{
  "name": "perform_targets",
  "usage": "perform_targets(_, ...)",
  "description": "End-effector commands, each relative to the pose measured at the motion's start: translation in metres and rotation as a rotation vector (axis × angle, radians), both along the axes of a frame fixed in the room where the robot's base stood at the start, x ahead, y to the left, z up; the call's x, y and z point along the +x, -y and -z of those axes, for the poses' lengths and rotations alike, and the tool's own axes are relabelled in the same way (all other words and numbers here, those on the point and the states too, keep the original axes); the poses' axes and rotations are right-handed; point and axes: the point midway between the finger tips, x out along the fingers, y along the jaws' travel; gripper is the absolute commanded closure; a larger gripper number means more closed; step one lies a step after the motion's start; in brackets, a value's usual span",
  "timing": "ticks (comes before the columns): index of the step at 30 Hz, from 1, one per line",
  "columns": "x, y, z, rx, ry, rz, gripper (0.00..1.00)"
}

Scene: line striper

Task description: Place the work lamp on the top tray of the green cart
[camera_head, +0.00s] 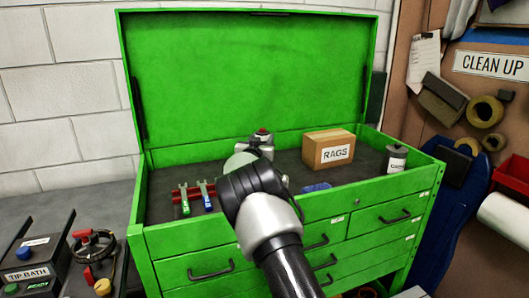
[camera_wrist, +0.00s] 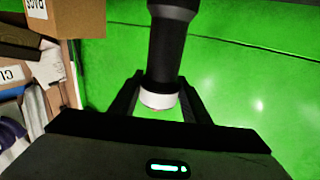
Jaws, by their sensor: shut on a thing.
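The green cart (camera_head: 160,240) stands in front of me with its lid raised. Its top tray (camera_head: 345,185) has a dark floor. My gripper (camera_wrist: 160,100) shows in the wrist view, shut on a black cylinder with a white end, which I take to be the work lamp (camera_wrist: 172,50). The lamp's far end runs out of the top of that view. In the head view my arm reaches over the cart's front edge and hides most of the gripper and lamp. The held lamp appears above the tray; I cannot tell whether it touches the tray.
In the tray are a cardboard RAGS box (camera_head: 328,150), a grey can (camera_head: 396,158) at the right, and blue and green handled tools (camera_head: 205,195) at the left. A bench with a tip bath box (camera_head: 35,255) is left of the cart. The tray's right-centre has bare floor.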

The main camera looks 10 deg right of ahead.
Motion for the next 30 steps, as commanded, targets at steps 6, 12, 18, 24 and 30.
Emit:
perform_targets(6, 0.0, 0.0, 0.028, -0.002, 0.0, 0.0, 1.0)
perform_targets(12, 0.0, 0.0, 0.034, 0.0, 0.004, 0.0, 1.0)
perform_targets(18, 0.0, 0.0, 0.038, 0.0, 0.003, 0.0, 1.0)
perform_targets(24, 0.0, 0.0, 0.038, 0.0, 0.0, 0.0, 0.39)
perform_targets(30, 0.0, 0.0, 0.038, 0.0, 0.0, 0.0, 0.39)
